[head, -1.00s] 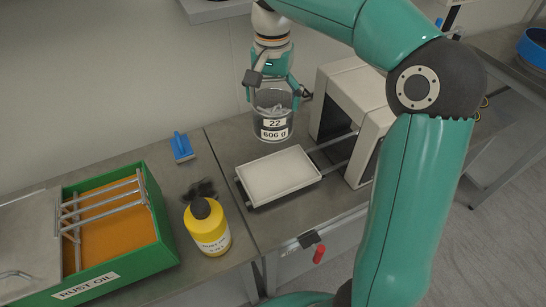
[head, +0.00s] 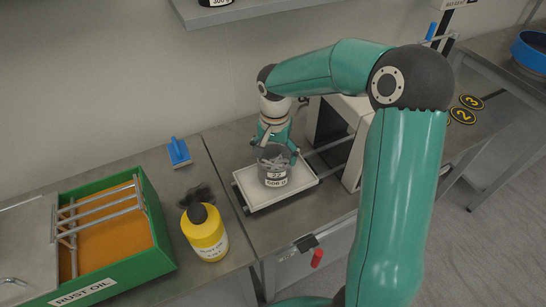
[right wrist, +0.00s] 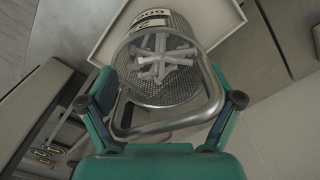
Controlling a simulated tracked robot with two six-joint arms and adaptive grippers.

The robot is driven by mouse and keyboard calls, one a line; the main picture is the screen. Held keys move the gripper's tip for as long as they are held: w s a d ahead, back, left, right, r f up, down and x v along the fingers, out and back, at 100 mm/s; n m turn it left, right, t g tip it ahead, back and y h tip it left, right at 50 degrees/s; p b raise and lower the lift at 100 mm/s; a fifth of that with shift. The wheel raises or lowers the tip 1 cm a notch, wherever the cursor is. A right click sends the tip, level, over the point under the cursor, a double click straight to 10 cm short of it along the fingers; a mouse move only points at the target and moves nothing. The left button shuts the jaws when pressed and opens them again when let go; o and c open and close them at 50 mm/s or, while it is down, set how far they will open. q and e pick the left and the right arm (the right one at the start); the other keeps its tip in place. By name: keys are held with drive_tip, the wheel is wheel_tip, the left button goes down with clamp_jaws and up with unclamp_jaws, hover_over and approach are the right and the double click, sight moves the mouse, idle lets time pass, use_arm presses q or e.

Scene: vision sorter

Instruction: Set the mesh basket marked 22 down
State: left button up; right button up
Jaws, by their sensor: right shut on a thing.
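The mesh basket marked 22 (head: 274,172) holds several grey metal pieces and is over the white tray (head: 247,189) in the head view. I cannot tell whether its base touches the tray. My right gripper (head: 273,138) is above and behind it, shut on the basket's handle. In the right wrist view the basket (right wrist: 160,92) shows its round mesh rim, the pieces inside and its bent metal handle, with the gripper's fingers (right wrist: 165,112) at either side. The tray (right wrist: 102,42) lies behind the basket there. My left gripper is not in view.
The tray sits on rails leading into a white box-shaped machine (head: 356,130). A yellow bottle (head: 205,236) stands at the front left. A green rust oil tank (head: 150,255) and a blue-handled brush (head: 178,152) are further left. A shelf (head: 250,10) overhangs the back.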

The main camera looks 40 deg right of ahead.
drive_tip(key=shift+f, duration=0.55)
drive_tip(key=o, duration=1.5)
drive_tip(key=shift+f, duration=0.1)
wheel_tip(320, 180, up, 12)
drive_tip(key=shift+r, duration=0.1)
